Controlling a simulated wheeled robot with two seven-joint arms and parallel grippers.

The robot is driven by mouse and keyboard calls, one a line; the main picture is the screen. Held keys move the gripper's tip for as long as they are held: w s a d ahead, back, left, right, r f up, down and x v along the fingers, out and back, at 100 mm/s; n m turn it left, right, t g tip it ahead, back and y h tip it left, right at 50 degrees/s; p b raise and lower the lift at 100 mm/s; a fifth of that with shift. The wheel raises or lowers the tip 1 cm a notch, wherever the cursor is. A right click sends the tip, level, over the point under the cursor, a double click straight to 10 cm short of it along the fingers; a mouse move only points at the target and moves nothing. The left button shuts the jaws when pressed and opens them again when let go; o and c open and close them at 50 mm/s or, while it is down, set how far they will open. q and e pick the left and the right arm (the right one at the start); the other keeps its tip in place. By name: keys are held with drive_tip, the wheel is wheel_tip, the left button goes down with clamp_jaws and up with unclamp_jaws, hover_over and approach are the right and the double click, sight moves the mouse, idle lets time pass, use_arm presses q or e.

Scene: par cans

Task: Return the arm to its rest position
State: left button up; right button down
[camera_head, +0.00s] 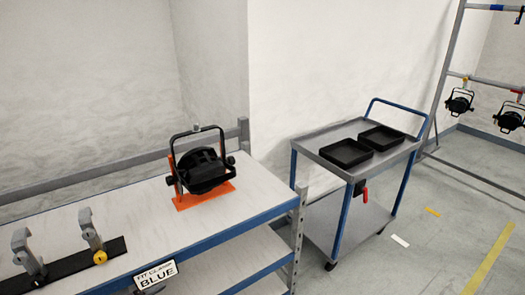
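Neither of my grippers shows in the head view, and no part of my arms can be made out. A black par can (203,171) with a black yoke stands on an orange mat (216,198) on the workbench (140,204). Two grey clamps stand on a black strip (68,272) at the bench's left. The right clamp (91,229) has a yellow knob, and the left clamp (22,249) has a dark one. A white sign (157,274) reading "BLUE" is at the bench's front edge.
A grey cart (317,144) with blue legs stands right of the bench and carries two black trays (346,153) (382,137). A red object (365,194) hangs at its side. Two more par cans (459,103) (509,120) hang on a rack at the far right.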

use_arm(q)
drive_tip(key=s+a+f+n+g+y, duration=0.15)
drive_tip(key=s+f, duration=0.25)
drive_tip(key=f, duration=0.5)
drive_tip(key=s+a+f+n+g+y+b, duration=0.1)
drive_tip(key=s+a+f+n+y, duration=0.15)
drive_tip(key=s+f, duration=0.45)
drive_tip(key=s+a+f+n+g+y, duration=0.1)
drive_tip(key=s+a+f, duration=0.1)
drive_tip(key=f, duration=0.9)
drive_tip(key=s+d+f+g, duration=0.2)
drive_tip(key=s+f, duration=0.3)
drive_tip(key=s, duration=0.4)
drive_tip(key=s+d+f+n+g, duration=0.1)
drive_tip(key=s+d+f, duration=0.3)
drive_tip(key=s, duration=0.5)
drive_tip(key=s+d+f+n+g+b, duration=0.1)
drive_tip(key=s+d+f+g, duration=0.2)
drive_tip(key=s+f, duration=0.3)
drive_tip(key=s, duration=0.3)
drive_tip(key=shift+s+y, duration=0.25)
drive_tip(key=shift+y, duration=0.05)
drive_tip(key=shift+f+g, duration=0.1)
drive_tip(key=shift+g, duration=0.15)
